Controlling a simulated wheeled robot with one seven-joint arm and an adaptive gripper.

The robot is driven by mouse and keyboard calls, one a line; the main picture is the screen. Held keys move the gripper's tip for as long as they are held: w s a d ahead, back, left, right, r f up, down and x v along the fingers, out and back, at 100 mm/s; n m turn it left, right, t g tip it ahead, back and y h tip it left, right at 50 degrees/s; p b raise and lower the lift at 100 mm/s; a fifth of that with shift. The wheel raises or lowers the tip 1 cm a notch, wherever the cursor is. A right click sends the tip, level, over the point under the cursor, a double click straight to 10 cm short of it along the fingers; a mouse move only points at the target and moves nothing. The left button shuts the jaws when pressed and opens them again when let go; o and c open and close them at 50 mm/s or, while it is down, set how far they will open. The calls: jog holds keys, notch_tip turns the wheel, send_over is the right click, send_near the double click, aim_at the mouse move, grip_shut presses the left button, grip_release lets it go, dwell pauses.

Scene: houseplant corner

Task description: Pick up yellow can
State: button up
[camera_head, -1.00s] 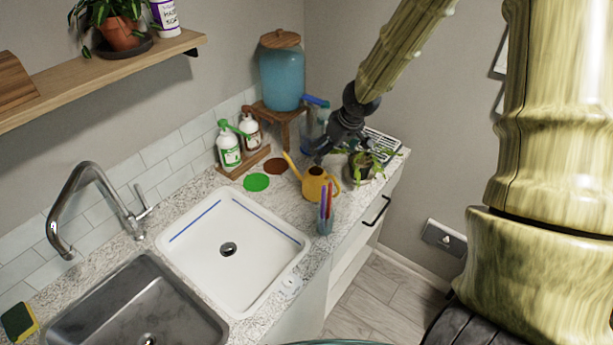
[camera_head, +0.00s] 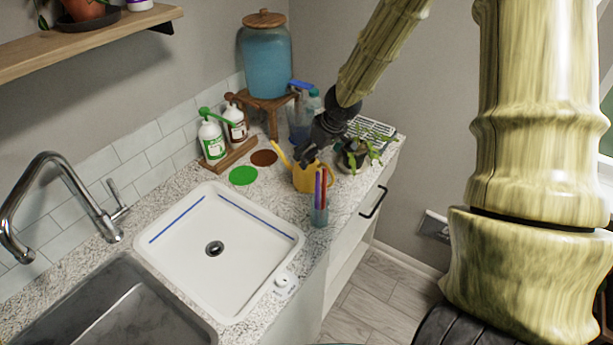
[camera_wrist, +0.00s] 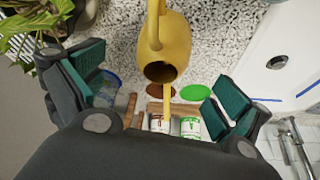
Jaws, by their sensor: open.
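The yellow watering can (camera_head: 318,178) stands on the speckled counter, to the right of the white sink tray in the head view. In the wrist view the can (camera_wrist: 173,45) shows from above, with its dark round opening and its spout pointing down the picture. My gripper (camera_head: 308,152) is just above and behind the can in the head view and hides part of it. In the wrist view my gripper (camera_wrist: 160,95) is open, one teal-padded finger on each side, with the can between and beyond them. I see no contact with the can.
A pen cup (camera_head: 319,214) stands close in front of the can. A potted plant (camera_head: 355,155) stands close on its right. A white tray (camera_head: 215,300) sits left. Green (camera_head: 243,175) and brown (camera_head: 264,157) discs, bottles (camera_head: 212,138) and a blue dispenser (camera_head: 267,65) are behind.

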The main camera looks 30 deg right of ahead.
aim_at(307, 170)
jog(key=shift+a+x, duration=0.15)
jog(key=shift+x, duration=1.85)
jog(key=shift+a+x, duration=0.15)
jog(key=shift+x, duration=3.05)
jog(key=c, duration=1)
